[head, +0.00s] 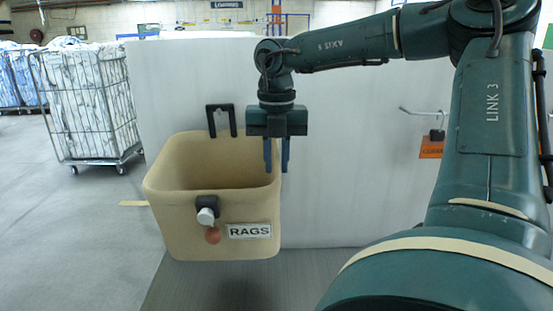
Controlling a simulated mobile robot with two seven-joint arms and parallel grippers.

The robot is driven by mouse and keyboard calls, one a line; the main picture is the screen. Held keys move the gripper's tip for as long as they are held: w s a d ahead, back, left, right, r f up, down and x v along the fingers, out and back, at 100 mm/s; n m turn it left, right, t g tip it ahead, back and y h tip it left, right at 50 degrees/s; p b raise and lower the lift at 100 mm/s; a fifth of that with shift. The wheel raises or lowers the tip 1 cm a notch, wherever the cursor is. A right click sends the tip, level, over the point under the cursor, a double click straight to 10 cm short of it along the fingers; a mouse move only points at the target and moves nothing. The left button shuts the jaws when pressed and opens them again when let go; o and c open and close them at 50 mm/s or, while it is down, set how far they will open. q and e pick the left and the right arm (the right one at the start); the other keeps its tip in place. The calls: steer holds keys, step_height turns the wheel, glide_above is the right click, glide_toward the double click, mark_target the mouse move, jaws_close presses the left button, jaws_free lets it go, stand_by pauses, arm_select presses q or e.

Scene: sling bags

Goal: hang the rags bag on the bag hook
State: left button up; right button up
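The rags bag (180,232) is a tan, open-topped tub-shaped bag with a RAGS label on its front. A black handle (221,108) stands up at its back rim. A black block with a white knob and a reddish disc sits on its front. My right gripper (276,168) points down at the bag's right rim, its two blue fingers apart with a visible gap. Contact with the rim cannot be told. A thin pale hook (410,112) sticks out from the white panel on the right, above an orange tag (431,147). My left gripper is out of view.
The white panel (350,190) stands behind the bag and hook. A wire cage trolley (90,105) with white cloth stands at the left back. My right arm fills the right side. Open grey floor (70,240) lies at the left.

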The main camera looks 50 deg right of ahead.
steer(key=shift+o, duration=1.3)
step_height(320, 180, up, 13)
steer(key=shift+b, duration=0.35)
